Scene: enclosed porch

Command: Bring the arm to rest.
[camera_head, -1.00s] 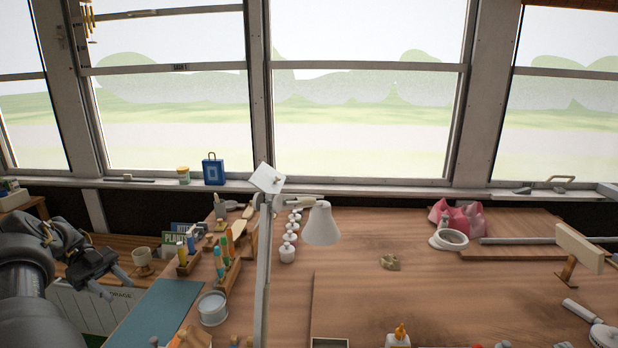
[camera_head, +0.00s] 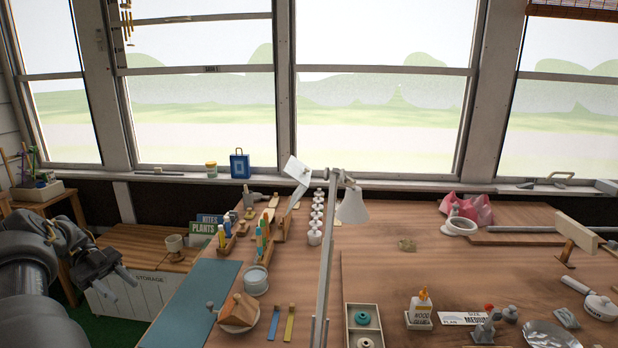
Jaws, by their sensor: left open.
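My left gripper (camera_head: 128,278) is in the camera_head view at the left, at the end of my dark left arm. Its two fingers are apart with nothing between them. It hangs in front of the white storage chest (camera_head: 146,300), to the left of the workbench and apart from it. My right gripper does not show.
The wooden workbench (camera_head: 395,275) carries a white desk lamp (camera_head: 352,207), a blue mat (camera_head: 196,300), a glass jar (camera_head: 255,281), a glue bottle (camera_head: 420,307) and several tools. Green floor shows at lower left.

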